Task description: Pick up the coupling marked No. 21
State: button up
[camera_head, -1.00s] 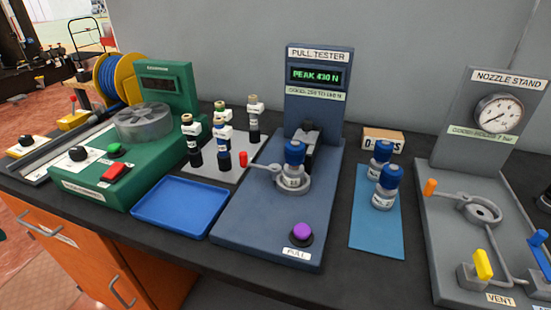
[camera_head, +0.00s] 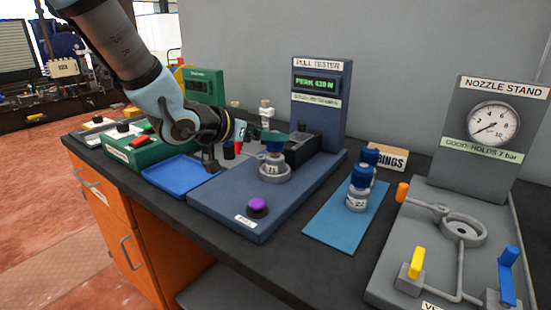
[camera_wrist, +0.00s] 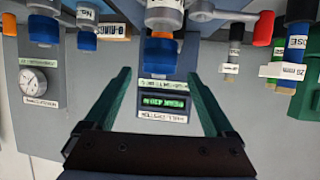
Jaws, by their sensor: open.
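One blue-topped grey coupling (camera_head: 274,160) stands upright in the round holder of the pull tester (camera_head: 225,210); it also shows in the wrist view (camera_wrist: 159,52). Two more stand on the blue mat, a front one (camera_head: 357,195) and one behind it (camera_head: 369,158). Their labels are too small to read surely, so I cannot tell which is No. 21. My gripper (camera_wrist: 158,75) has two green fingers, spread apart with nothing held. In the wrist view its tips lie either side of the tester coupling's blue top. In the head view it is close to that coupling; contact is unclear.
The tester's display column (camera_head: 320,100) rises close behind that coupling. A blue tray (camera_head: 173,175) lies left, partly under my arm. Hose pieces (camera_head: 266,115) stand behind. The nozzle stand (camera_head: 495,125) is at right. An O-rings box (camera_head: 389,158) sits behind the mat.

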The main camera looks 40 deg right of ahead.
jog(key=shift+f+p+x, duration=0.2)
jog(key=shift+x, duration=1.45)
jog(key=shift+f+p+x, duration=0.15)
jog(key=shift+x, duration=1.45)
jog(key=shift+a, duration=0.15)
grip_shut()
jog(key=shift+r, duration=0.1)
